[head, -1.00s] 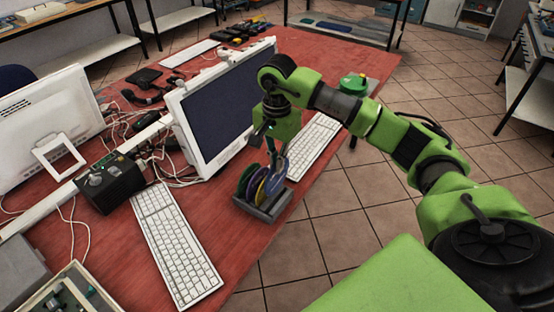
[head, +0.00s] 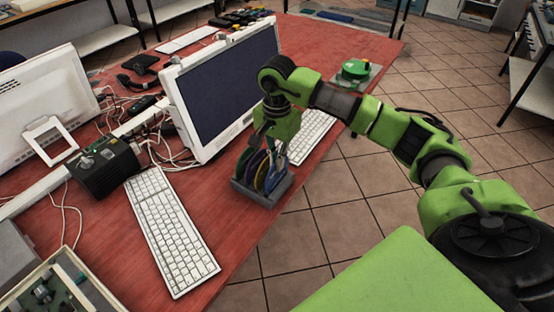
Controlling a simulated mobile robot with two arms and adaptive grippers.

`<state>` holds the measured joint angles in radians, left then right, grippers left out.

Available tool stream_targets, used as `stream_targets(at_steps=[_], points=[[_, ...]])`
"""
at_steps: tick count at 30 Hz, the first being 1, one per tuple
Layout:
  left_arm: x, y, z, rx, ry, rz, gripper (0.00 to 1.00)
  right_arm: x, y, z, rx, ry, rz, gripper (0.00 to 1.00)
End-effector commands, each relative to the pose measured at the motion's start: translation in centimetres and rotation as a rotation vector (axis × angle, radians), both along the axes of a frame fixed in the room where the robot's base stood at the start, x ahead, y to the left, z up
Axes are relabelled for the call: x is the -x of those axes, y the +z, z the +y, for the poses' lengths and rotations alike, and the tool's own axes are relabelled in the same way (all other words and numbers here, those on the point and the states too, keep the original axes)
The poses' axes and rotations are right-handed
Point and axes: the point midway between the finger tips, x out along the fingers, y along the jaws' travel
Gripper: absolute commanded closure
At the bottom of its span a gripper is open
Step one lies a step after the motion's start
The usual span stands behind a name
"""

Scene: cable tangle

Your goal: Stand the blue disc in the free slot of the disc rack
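The grey disc rack (head: 259,195) stands near the right edge of the red table, in front of the monitor. Several discs stand upright in it, among them a green disc (head: 246,166) at the left. The blue disc (head: 279,172) is at the right side of the group, upright, with its lower part at the rack. My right gripper (head: 272,142) points down from above, right over the discs, with its fingertips at their tops. Its fingers are small and partly hidden, so I cannot tell if they grip the blue disc. My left gripper is out of view.
A monitor (head: 222,95) stands close behind the rack. A white keyboard (head: 172,235) lies to the left, and another (head: 312,136) lies to the right, partly behind my arm. A green round device (head: 355,70) sits farther back. Red table in front of the rack is bare.

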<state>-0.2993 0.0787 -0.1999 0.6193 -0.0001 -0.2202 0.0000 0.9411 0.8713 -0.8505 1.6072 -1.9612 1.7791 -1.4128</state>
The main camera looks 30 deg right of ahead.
Motion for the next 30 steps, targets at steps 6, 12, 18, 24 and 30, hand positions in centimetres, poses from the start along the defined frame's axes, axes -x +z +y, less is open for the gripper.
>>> stream_targets(at_steps=[6,12,18,24,30], points=[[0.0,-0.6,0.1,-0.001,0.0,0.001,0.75,0.0,-0.7,0.0,0.0,-0.001,0.0,1.0],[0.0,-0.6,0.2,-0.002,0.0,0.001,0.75,0.0,-0.7,0.0,0.0,0.0,0.0,1.0],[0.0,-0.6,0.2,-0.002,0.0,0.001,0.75,0.0,-0.7,0.0,0.0,0.0,0.0,0.76],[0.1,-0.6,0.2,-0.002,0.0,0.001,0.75,0.0,-0.7,0.0,0.0,0.0,0.0,0.76],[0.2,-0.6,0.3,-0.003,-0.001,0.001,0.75,-0.1,0.5,0.0,0.0,0.0,-0.003,0.76]])
